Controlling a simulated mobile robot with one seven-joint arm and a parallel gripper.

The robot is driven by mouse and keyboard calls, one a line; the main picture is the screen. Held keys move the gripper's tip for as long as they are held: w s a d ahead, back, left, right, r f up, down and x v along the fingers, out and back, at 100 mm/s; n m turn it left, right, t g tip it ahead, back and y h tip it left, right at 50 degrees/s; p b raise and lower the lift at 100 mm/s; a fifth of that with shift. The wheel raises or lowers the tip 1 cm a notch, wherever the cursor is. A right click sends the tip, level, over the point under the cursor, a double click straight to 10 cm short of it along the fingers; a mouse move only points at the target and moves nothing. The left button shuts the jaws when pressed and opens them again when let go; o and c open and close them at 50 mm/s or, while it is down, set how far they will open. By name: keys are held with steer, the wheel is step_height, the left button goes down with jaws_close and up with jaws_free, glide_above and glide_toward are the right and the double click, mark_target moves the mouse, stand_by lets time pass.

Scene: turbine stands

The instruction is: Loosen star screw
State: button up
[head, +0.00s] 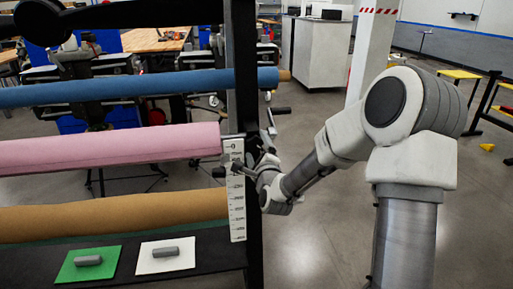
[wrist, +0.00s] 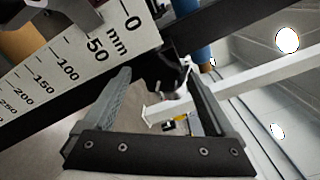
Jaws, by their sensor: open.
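A dark, knob-like part, which looks like the star screw (wrist: 168,74), sits beside the zero end of a white millimetre scale (wrist: 85,62) in the wrist view. My gripper (wrist: 160,80) is open, with one finger on each side of this part and visible gaps. I cannot tell how deep the part sits between the fingers. In the head view my gripper (head: 254,166) is at the dark upright post, close to the top of the scale (head: 237,205). The screw is too small and covered to make out there.
Blue (head: 140,87), pink (head: 110,149) and brown (head: 110,215) rolls lie across the stand left of the post (head: 243,75). A black shelf (head: 215,262) below carries a green sheet (head: 70,272) and a white sheet (head: 147,266), each with a grey block. Floor right of the post is open.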

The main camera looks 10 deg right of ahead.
steer(key=shift+w, duration=0.4)
steer(key=shift+b, duration=0.35)
